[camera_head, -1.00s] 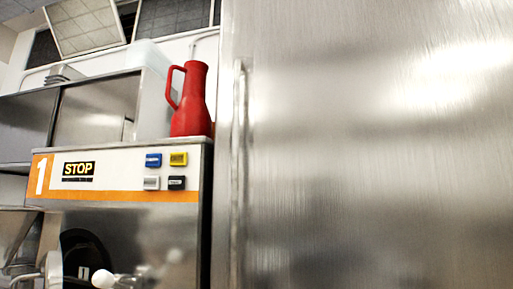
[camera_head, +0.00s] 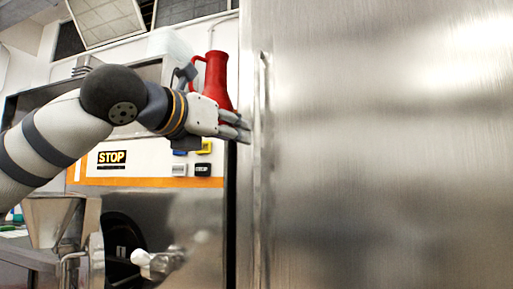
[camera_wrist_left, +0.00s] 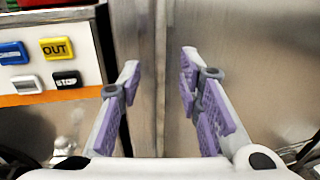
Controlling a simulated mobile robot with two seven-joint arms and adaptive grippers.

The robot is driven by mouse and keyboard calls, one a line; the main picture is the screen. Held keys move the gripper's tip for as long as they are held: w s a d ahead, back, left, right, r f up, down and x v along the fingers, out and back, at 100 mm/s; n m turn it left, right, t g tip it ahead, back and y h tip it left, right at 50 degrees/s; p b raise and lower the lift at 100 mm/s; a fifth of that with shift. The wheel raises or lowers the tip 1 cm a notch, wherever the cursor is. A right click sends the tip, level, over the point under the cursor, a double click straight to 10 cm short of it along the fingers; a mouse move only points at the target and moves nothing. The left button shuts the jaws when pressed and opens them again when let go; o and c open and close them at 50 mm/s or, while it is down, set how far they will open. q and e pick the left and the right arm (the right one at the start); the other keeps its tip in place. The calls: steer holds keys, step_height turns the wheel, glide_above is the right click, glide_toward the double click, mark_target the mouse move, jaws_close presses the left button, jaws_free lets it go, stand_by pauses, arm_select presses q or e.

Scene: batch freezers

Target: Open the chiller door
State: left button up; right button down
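The chiller door (camera_head: 390,150) is a large brushed-steel panel filling the right of the head view, and it looks shut. Its handle (camera_head: 264,190) is a long vertical bar near the door's left edge. My left gripper (camera_head: 246,131) reaches in from the left, with its fingertips just left of the handle. In the left wrist view my left gripper (camera_wrist_left: 158,78) is open, its two purple-padded fingers wide apart. A vertical steel bar (camera_wrist_left: 160,50), apparently the handle, stands between and beyond the fingers. I cannot tell whether they touch it. My right gripper is not in view.
A steel machine with a STOP label (camera_head: 112,157) and coloured buttons stands left of the chiller, beneath and behind my left arm. A red jug (camera_head: 216,75) stands on top, behind the gripper. A white knob (camera_head: 142,258) sticks out below.

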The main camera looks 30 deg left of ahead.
mark_target(255, 141)
arm_select(q)
steer(key=w, duration=1)
steer(key=shift+w+a+f, duration=0.1)
steer(key=shift+a, duration=0.05)
jaws_close()
